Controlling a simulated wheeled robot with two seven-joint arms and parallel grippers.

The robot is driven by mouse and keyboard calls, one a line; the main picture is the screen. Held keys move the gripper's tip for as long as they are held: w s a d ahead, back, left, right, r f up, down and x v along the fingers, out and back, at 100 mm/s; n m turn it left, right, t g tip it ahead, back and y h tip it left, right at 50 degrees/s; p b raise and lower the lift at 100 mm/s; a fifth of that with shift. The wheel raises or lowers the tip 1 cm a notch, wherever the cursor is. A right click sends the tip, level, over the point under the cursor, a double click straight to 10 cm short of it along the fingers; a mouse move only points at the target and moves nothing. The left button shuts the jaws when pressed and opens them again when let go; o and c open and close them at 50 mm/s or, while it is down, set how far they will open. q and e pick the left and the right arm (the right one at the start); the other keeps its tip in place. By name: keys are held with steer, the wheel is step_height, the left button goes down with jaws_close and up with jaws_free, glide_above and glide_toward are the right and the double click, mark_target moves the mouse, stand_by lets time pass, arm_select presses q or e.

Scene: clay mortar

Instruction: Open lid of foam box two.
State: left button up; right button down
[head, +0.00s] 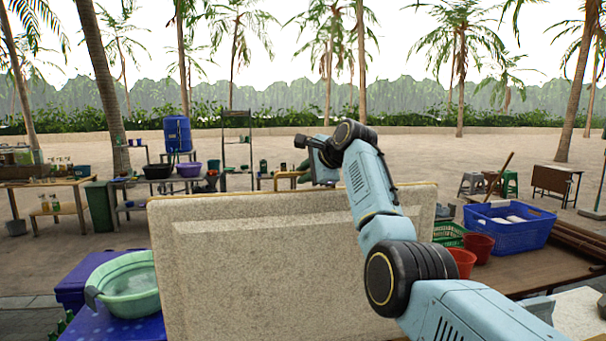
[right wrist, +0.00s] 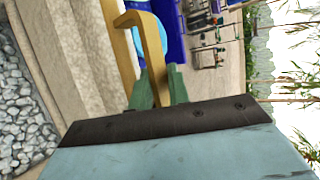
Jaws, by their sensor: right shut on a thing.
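The foam box lid (head: 290,265) is a large, speckled off-white panel standing nearly upright in the middle of the head view, its recessed face toward me. My right arm reaches over its top edge. My right gripper (right wrist: 158,88) is shut on the yellow handle (right wrist: 150,38), its green fingers on either side of the bar. In the head view, a bit of the handle (head: 284,175) shows just above the lid's top edge, and the fingertips are mostly hidden. The box body is not clearly visible. My left gripper is not in view.
A green basin (head: 128,284) sits on a blue surface at the left. At the right, a blue crate (head: 510,232), a green basket (head: 449,234) and red buckets (head: 479,247) stand on a wooden table. Tables with tubs stand behind, on open sandy ground.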

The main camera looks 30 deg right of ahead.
steer(key=shift+a+f, duration=0.1)
steer(key=shift+f, duration=0.05)
steer(key=c, duration=1.3)
jaws_free()
steer(key=shift+c, duration=0.2)
steer(key=shift+s+d+r+b, duration=0.2)
steer(key=shift+s+r+b, duration=0.1)
steer(key=shift+s+b, duration=0.15)
steer(key=b+v, duration=0.4)
steer(key=v, duration=0.8)
steer(key=shift+r, duration=0.15)
